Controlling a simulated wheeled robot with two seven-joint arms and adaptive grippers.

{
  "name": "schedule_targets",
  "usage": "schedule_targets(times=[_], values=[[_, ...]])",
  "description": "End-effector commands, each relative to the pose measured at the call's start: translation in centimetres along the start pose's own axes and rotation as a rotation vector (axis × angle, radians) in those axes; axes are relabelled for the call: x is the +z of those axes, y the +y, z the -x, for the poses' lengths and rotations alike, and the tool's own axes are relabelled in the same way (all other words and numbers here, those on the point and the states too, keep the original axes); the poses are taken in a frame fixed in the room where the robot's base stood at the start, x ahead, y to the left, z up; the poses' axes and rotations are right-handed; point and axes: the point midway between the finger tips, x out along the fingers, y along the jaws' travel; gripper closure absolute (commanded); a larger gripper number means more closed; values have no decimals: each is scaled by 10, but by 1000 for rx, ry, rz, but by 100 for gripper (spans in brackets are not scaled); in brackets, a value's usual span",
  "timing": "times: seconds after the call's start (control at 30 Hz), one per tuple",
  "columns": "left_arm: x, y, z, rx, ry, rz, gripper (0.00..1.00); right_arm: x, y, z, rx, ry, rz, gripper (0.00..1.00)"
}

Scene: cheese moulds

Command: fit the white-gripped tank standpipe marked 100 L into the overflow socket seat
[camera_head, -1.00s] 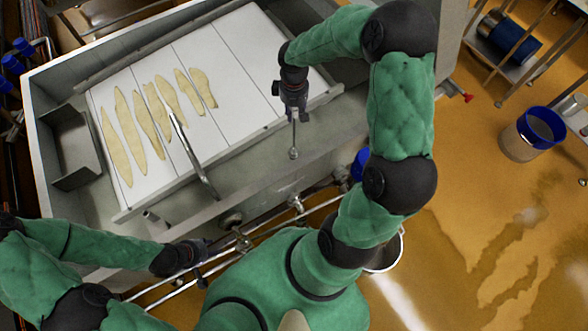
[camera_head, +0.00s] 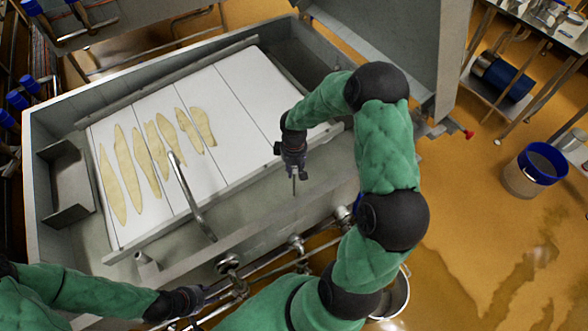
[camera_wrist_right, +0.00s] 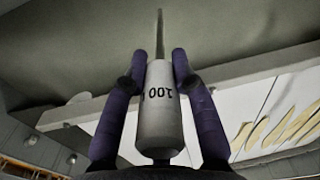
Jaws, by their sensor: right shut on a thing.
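The tank standpipe (camera_wrist_right: 160,110) has a pale grip marked with an upside-down 100 in the right wrist view, and a thin rod runs away from the grip. My right gripper (camera_wrist_right: 160,62) is shut on this grip, one dark finger on each side. In the head view my right gripper (camera_head: 293,170) is over the front right part of the vat, with the standpipe's rod (camera_head: 294,186) pointing down below it. The rod's lower end meets the grey vat area, and I cannot tell whether it touches anything. I cannot make out the overflow socket seat. My left gripper (camera_head: 190,300) is low at the left, by the pipes; its fingers are unclear.
The steel vat (camera_head: 40,215) holds white boards (camera_head: 235,90) with several pale strips on them. Pipes and valves (camera_head: 296,243) run along the front. A blue-rimmed bucket (camera_head: 535,165) stands at right.

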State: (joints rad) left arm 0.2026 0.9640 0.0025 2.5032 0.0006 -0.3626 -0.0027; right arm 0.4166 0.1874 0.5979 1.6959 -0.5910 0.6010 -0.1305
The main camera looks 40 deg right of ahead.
Motion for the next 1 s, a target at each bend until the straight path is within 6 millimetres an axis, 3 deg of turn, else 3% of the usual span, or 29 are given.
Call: schedule_targets(times=[0.27, 0.3, 0.37, 0.4, 0.77, 1.0], values=[[0, 0, -1, 0, 0, 0, 60, -1, 0, -1, 1, 2, -1, 100], [0, -1, -2, 0, 0, 0, 60, 0, 0, -2, 1, 1, 0, 70], [0, 0, -1, 0, 0, 0, 60, 0, 0, -1, 1, 1, 0, 53], [0, 0, -1, 0, 0, 0, 60, 0, 0, -1, 1, 1, 0, 49], [0, 0, 1, 0, 0, 0, 60, 0, 0, 2, 1, 1, 0, 49], [0, 5, 13, 0, 0, 0, 60, -1, 1, 35, 3, 4, -1, 49]])
